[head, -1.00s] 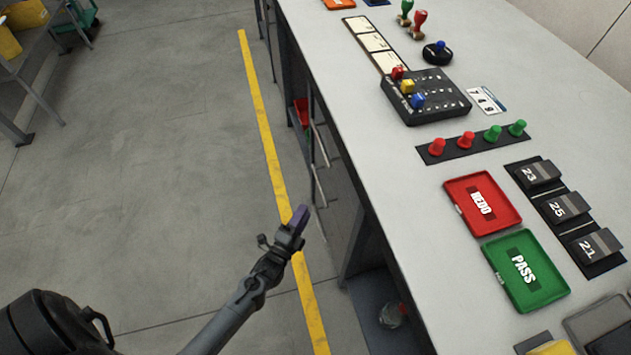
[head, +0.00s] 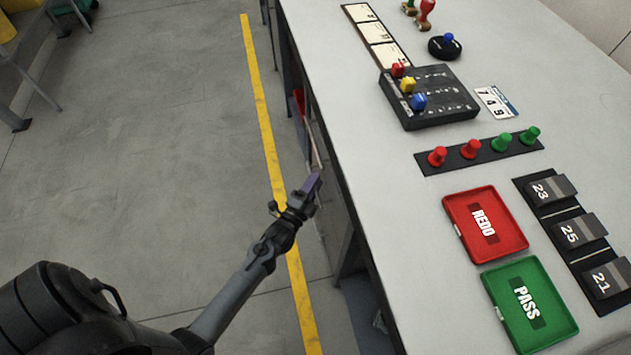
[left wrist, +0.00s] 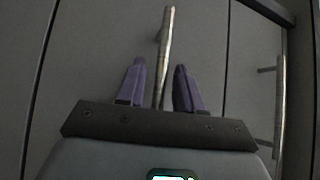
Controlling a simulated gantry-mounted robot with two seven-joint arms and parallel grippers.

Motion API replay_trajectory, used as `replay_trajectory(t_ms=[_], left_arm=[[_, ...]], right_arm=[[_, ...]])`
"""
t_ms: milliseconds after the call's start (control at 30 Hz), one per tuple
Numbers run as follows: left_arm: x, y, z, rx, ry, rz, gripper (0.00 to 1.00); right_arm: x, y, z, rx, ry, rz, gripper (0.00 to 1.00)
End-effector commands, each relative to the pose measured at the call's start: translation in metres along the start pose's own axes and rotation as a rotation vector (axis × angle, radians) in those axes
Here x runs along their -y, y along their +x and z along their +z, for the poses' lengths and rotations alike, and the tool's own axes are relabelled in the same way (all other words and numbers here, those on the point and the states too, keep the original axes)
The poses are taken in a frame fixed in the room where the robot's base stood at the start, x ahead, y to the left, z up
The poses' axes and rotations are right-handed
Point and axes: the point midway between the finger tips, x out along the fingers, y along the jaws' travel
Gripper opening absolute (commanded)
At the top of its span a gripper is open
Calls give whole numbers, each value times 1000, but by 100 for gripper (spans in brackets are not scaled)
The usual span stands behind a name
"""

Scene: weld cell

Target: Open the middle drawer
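My left gripper (head: 311,186), with purple fingers, is beside the drawer fronts under the bench's left edge. In the left wrist view my left gripper (left wrist: 159,78) is open, one finger on each side of a metal bar handle (left wrist: 167,40). A gap shows between the fingers and the bar. This handle is on a grey drawer front (left wrist: 95,50), which looks flush with its neighbour. A second bar handle (left wrist: 280,95) is on the neighbouring front at the right. I cannot tell for certain which drawer is the middle one. My right gripper is not in view.
The bench top (head: 350,130) overhangs the drawers.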

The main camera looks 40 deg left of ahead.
Motion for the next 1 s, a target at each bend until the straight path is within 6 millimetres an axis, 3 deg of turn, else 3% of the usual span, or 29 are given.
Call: replay_trajectory(t_ms=[200, 467, 1000], left_arm=[[0, 0, 0, 0, 0, 0, 36], [0, 0, 0, 0, 0, 0, 0], [-1, 4, -6, -26, -1, 4, 0]], right_arm=[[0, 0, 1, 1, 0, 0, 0], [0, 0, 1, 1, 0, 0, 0], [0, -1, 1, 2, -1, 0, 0]])
